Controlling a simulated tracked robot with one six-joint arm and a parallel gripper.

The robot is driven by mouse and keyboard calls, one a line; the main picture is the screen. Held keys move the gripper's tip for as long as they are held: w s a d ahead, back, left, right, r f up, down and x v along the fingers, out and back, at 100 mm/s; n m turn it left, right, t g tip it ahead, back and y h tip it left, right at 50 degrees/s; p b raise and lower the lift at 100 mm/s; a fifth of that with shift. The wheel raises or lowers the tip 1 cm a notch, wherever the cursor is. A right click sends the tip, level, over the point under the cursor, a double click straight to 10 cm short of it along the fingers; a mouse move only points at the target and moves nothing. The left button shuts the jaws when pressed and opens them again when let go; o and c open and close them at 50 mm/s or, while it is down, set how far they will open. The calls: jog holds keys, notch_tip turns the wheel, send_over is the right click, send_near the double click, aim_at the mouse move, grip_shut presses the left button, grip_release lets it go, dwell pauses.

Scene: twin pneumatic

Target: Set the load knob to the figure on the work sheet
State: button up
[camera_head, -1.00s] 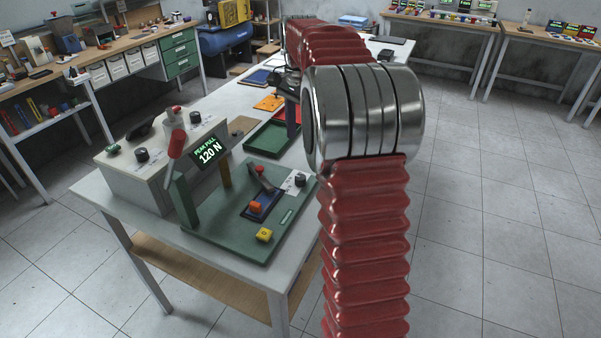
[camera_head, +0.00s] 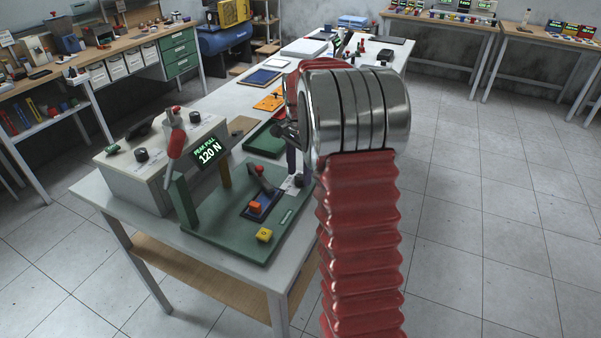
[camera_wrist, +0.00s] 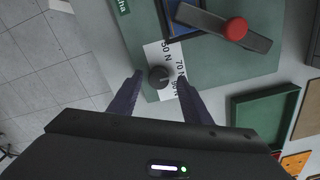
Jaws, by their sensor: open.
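The load knob is a small dark round knob (camera_wrist: 158,76) on a white scale plate (camera_wrist: 152,55) marked 50 N, 70 N and 90 N in the wrist view. I cannot make out its pointer mark. My gripper (camera_wrist: 159,78) is open, with one dark purple finger on each side of the knob. Whether the fingers touch it I cannot tell. In the head view the knob (camera_head: 299,181) shows at the right edge of the green base plate (camera_head: 228,237), just below my gripper (camera_head: 291,160). I cannot make out a work sheet with a legible figure.
A display (camera_head: 208,151) reads PEAK PULL 120 N. A lever with a red knob (camera_wrist: 236,29) lies near the scale plate. A green tray (camera_wrist: 265,115) is beside the plate. A grey control box (camera_head: 150,165) stands left.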

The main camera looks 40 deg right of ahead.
jog(key=shift+f, duration=0.4)
jog(key=shift+w+d, duration=0.1)
jog(key=c, duration=1)
